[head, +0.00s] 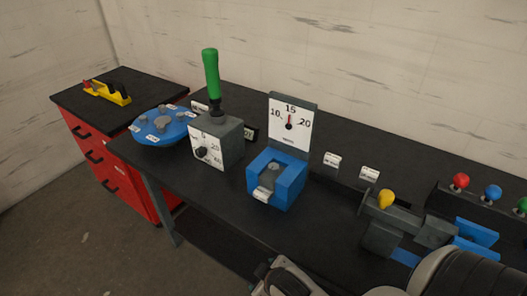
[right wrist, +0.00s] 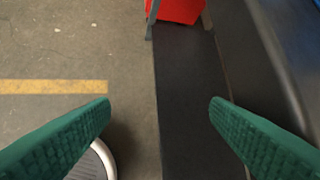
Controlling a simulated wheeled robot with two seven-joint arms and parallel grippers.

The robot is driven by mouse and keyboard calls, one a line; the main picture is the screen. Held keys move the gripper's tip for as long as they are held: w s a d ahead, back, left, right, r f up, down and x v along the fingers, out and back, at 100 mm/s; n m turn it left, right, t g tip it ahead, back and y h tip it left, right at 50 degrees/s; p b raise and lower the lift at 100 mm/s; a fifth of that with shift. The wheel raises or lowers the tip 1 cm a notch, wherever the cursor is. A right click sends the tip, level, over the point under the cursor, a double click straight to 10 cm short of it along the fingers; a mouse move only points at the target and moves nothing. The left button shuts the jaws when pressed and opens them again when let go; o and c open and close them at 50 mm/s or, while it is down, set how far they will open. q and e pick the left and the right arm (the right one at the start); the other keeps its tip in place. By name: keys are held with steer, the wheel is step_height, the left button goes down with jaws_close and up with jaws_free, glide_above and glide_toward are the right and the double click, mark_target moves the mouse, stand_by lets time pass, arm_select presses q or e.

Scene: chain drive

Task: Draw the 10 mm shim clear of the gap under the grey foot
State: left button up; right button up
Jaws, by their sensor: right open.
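A grey mechanism (head: 408,226) with a yellow knob (head: 386,198) stands at the right of the bench, with blue parts (head: 475,232) beside and below it. I cannot tell which part is the grey foot, and I cannot make out the shim or the gap. My arm covers part of the bench near it. My right gripper (right wrist: 160,104) shows in the right wrist view, with two green ribbed fingers wide apart and nothing between them. It is over the floor and a dark strip, with no task part in that view. My left gripper is not in view.
The black bench (head: 225,185) carries a blue disc (head: 162,126), a grey box with a green lever (head: 211,75), and a blue fixture (head: 290,180) with a dial plate. Red, blue and green knobs stand at far right. A red cabinet (head: 92,150) stands left.

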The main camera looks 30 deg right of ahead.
steer(key=w+a+r+n+t+y, duration=0.2)
steer(key=w+r+n+t, duration=0.5)
steer(key=r, duration=0.5)
steer(key=w+a+r+n+t+y, duration=0.15)
steer(key=w+r+n+t, duration=0.3)
steer(key=w+r, duration=0.55)
steer(key=a+r+n+y, duration=0.8)
steer(key=r+n+y, duration=0.15)
steer(key=n, duration=0.45)
steer(key=n+g+h+p, duration=0.1)
steer(key=n+g+h, duration=1.4)
steer(key=n, duration=1.4)
glide_toward(263, 192)
steer(key=w+f+g+y, duration=0.1)
steer(key=f, duration=0.1)
steer(key=w+d+f+g+y+p, duration=0.1)
steer(key=f, duration=0.2)
steer(key=d+f+g+p, duration=0.1)
steer(key=f, duration=0.2)
steer(key=shift+w+d+f+m+y, duration=0.15)
steer(key=shift+w+m+y, duration=0.1)
steer(key=shift+w+y, duration=0.15)
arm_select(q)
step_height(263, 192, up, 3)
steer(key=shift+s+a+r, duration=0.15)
